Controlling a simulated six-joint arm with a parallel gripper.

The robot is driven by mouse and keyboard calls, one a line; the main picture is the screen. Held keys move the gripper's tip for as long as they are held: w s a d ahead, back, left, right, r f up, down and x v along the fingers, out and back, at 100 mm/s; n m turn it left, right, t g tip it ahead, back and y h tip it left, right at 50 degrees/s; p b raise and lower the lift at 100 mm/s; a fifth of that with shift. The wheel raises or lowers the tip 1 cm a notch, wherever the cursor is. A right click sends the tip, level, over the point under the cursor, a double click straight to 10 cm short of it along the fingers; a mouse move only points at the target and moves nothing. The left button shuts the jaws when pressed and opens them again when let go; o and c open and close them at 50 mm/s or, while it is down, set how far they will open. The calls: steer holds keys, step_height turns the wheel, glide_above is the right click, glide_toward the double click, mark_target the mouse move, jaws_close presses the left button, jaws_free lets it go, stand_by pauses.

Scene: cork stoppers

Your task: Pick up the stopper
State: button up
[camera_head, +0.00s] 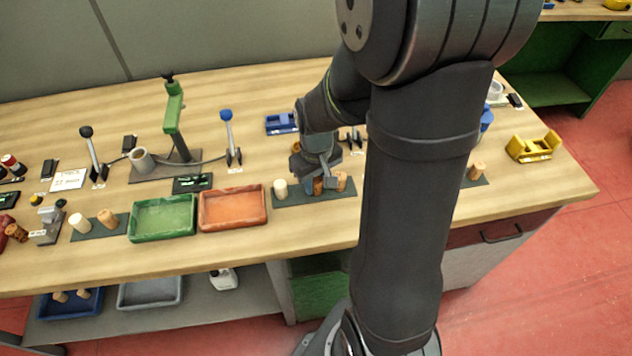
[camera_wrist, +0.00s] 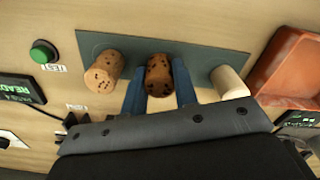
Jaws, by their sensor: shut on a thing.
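My gripper (camera_wrist: 159,88) has its two blue fingers closed on either side of the dark speckled cork stopper (camera_wrist: 158,74), the middle one of three on a dark mat (camera_wrist: 203,53). I cannot tell whether it still touches the mat. A lighter brown speckled stopper (camera_wrist: 103,72) stands on one side and a pale stopper (camera_wrist: 229,82) on the other, both apart from the fingers. In the head view my gripper (camera_head: 317,178) is low over the mat (camera_head: 300,199), with the dark stopper partly hidden by it.
An orange tray (camera_head: 233,225) and a green tray (camera_head: 162,234) lie left of the mat. More stoppers (camera_head: 107,217) stand on another mat further left. A green stand (camera_head: 174,108) and blue-knobbed lever (camera_head: 228,135) rise behind. My arm hides part of the table's right side.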

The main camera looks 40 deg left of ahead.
mark_target(316, 179)
steer(key=shift+r, duration=0.55)
step_height(316, 179, up, 3)
steer(key=shift+f, duration=0.15)
steer(key=w+d+r, duration=0.4)
steer(key=d+r, duration=0.3)
steer(key=d, duration=0.4)
steer(key=w+a+f, duration=0.1)
steer(key=w+a, duration=0.1)
steer(key=a, duration=0.9)
steer(key=w+a+f, duration=0.1)
steer(key=w+a, duration=0.2)
steer(key=a, duration=0.8)
steer(key=shift+n, duration=0.4)
steer(key=shift+f, duration=3.1)
steer(key=shift+f, duration=1)
